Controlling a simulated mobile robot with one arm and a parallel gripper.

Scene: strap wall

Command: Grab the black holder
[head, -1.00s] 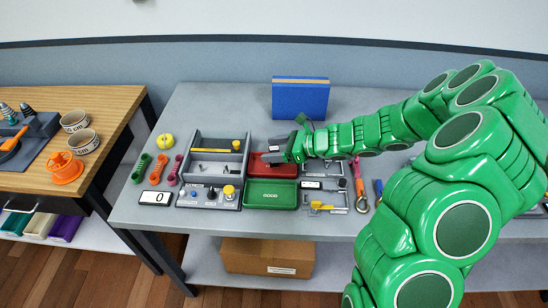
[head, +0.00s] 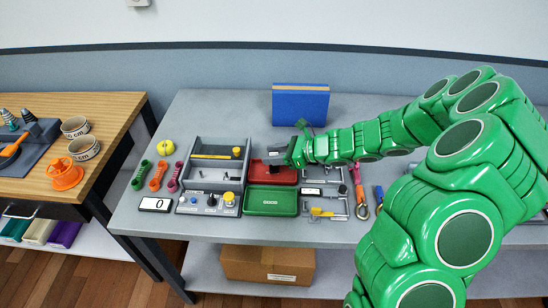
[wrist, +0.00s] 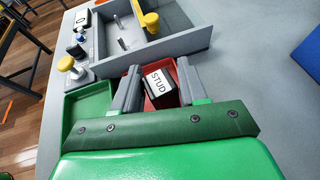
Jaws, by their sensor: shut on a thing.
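The black holder (wrist: 161,88) has a white label reading STUD and sits between my gripper's fingers in the wrist view. My gripper (wrist: 158,88) is shut on it, one grey finger on each side. The red tray (wrist: 142,72) lies beneath the holder. In the head view my gripper (head: 277,153) is over the red tray (head: 285,176), and a dark part shows below the fingers there. I cannot tell whether the holder still touches the tray.
A green tray (head: 270,212) stands in front of the red one. A grey divided bin (head: 245,165) is to the left, with a button panel (head: 210,212) before it. A blue box (head: 300,103) stands behind.

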